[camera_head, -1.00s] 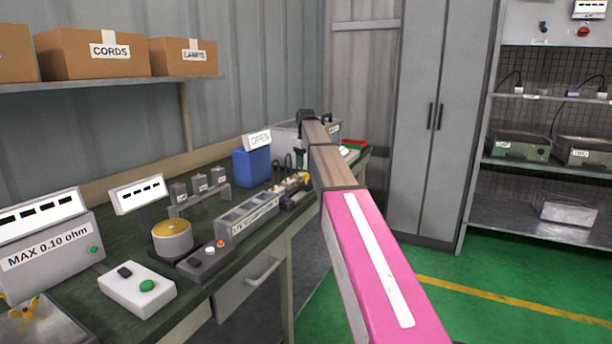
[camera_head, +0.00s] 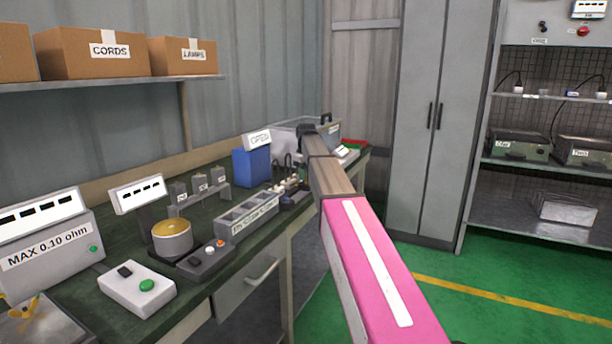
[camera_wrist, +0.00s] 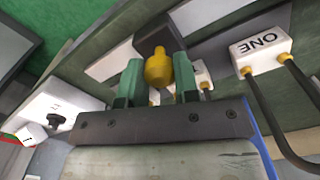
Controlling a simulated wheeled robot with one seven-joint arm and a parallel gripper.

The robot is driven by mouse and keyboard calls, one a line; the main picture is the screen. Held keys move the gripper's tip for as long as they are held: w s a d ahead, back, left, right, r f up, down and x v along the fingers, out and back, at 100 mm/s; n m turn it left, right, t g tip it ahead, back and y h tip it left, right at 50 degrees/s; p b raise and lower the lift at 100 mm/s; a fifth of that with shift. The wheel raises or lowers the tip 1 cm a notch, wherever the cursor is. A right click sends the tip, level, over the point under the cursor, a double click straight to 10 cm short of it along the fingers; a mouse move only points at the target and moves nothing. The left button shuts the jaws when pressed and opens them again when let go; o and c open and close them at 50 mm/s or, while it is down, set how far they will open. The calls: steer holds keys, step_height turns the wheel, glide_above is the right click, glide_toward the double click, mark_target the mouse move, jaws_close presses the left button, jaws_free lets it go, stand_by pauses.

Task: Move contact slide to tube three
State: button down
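In the wrist view, a yellow knob (camera_wrist: 158,70) on a dark block (camera_wrist: 155,38) sits between the two green fingers of my gripper (camera_wrist: 158,76). I take it for the contact slide's handle. Both fingers lie against the knob's sides, so the gripper looks shut on it. A white block marked ONE (camera_wrist: 260,50) with yellow terminals and dark leads is to the right. In the head view my gripper and the knob are mostly hidden behind my arm. The fixture (camera_head: 290,188) with small pale posts shows just left of my arm. Labels for tube three are not readable.
A blue box (camera_head: 252,167) with a sign and a grey compartment tray (camera_head: 247,218) stand left of the fixture on the green bench. A grey bin (camera_head: 290,130) is behind my wrist. The meter (camera_head: 45,240) and button box (camera_head: 137,288) are at the near left.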

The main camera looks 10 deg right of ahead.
steer(key=w+d, duration=0.4)
steer(key=w, duration=0.1)
steer(key=w+d, duration=0.2)
steer(key=w, duration=0.1)
steer(key=shift+w, duration=0.25)
steer(key=shift+d, duration=0.1)
steer(key=c, duration=0.8)
jaws_free()
steer(key=shift+c, duration=0.2)
steer(key=shift+r, duration=0.1)
step_height(320, 180, up, 11)
